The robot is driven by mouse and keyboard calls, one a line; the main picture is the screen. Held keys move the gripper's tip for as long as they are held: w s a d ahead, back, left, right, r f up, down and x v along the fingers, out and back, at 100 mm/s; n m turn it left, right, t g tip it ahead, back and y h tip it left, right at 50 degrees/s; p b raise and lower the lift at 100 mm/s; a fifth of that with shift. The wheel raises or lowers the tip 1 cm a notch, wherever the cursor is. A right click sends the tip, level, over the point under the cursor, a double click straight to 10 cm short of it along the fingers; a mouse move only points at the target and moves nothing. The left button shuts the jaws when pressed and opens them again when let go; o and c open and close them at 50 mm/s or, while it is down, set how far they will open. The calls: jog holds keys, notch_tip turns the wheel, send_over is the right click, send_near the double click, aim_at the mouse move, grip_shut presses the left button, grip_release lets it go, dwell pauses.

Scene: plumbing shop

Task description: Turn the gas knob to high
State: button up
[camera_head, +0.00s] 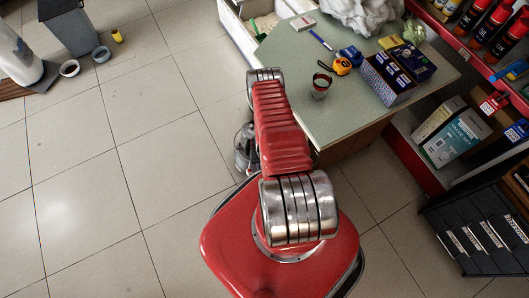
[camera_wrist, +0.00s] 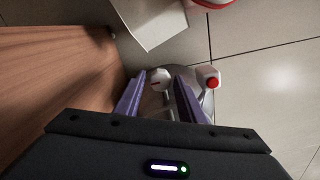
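In the wrist view, a small round pale knob (camera_wrist: 159,74) with a dark mark sits on a grey metal appliance (camera_wrist: 204,101) low near the floor. My gripper (camera_wrist: 160,79) has its two purple fingers apart, one on each side of the knob. I cannot tell whether either finger touches it. A red button (camera_wrist: 212,83) on a pale housing is just right of the right finger. The setting of the knob is too small to read. In the head view, the metal appliance (camera_head: 243,150) shows partly behind my red arm; the knob and my gripper are hidden there.
A wooden panel (camera_wrist: 55,70) stands close on the left in the wrist view, with a pale box (camera_wrist: 153,18) above. In the head view, a green-topped table (camera_head: 340,115) carrying a cup (camera_head: 321,86) and boxes is right of my arm.

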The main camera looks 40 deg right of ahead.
jog(key=c, duration=0.8)
jog(key=shift+d, duration=0.1)
jog(key=shift+n, duration=0.8)
jog(key=n, duration=0.4)
jog(key=shift+w+n, duration=0.15)
jog(key=shift+n, duration=0.25)
jog(key=n, duration=0.6)
